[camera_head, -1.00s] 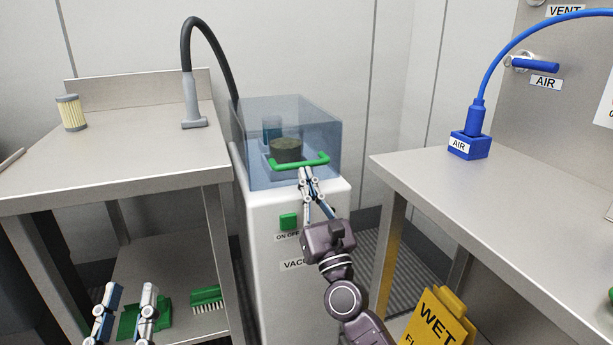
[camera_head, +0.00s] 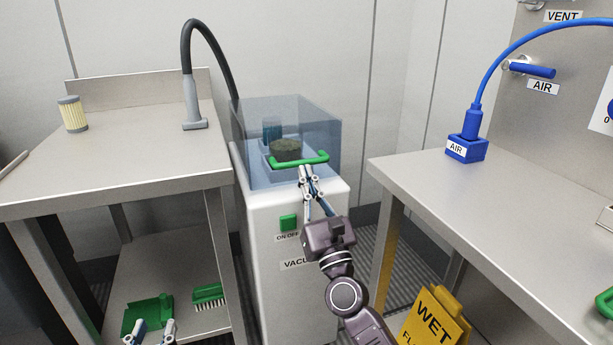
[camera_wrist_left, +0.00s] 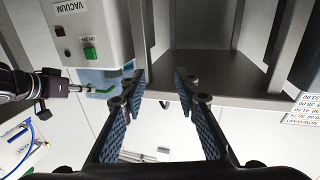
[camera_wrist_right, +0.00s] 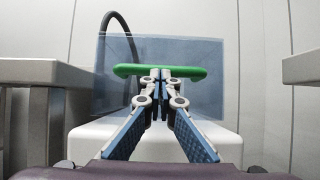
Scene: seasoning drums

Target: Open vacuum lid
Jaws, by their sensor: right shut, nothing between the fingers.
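The vacuum's clear blue lid (camera_head: 315,125) sits closed on the white vacuum cabinet (camera_head: 262,235). The green handle (camera_head: 300,161) runs across the lid's front. A dark round item (camera_head: 285,150) and a blue object show inside, through the lid. My right gripper (camera_head: 305,169) is shut and empty. Its fingertips are at the middle of the green handle, which also shows in the right wrist view (camera_wrist_right: 130,70); I cannot tell if they touch it. My left gripper (camera_head: 150,328) is low at the bottom left, apart from the lid. In the left wrist view its fingers (camera_wrist_left: 166,80) are spread open.
A steel table (camera_head: 130,155) on the left carries a filter cartridge (camera_head: 73,114) and a grey hose nozzle (camera_head: 193,110). Another steel table (camera_head: 500,200) stands right. A yellow wet-floor sign (camera_head: 434,322) stands in front. A green dustpan (camera_head: 147,313) and brush (camera_head: 209,293) lie on the lower shelf.

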